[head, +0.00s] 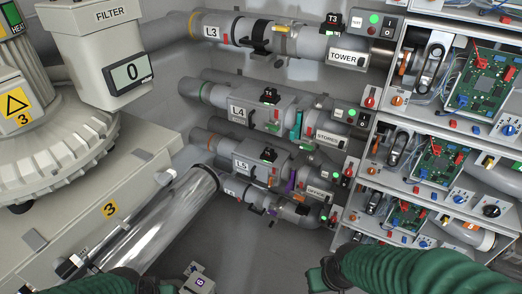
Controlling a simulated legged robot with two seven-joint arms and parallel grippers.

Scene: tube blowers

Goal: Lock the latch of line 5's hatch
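Line 5's pipe (222,149) is a grey tube in the middle of the head view, with a white L5 label (241,164). A black fitting (268,154) sits on top of its housing, and a small orange-red part shows near the label. The hatch and its latch are too small to tell apart, and I cannot tell whether the latch is locked. My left gripper (160,286) is at the bottom edge, left of centre, mostly cut off. My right gripper (322,277) is at the bottom edge, right of centre. Both are well apart from line 5, with their fingers unclear.
Line 4 (225,96) runs above line 5, and line 6 (231,191) runs close below it. Shelves with circuit boards (480,80) and switches stand at the right. A filter machine (100,40) and a shiny cylinder (165,220) stand at the left. Floor shows below the pipes.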

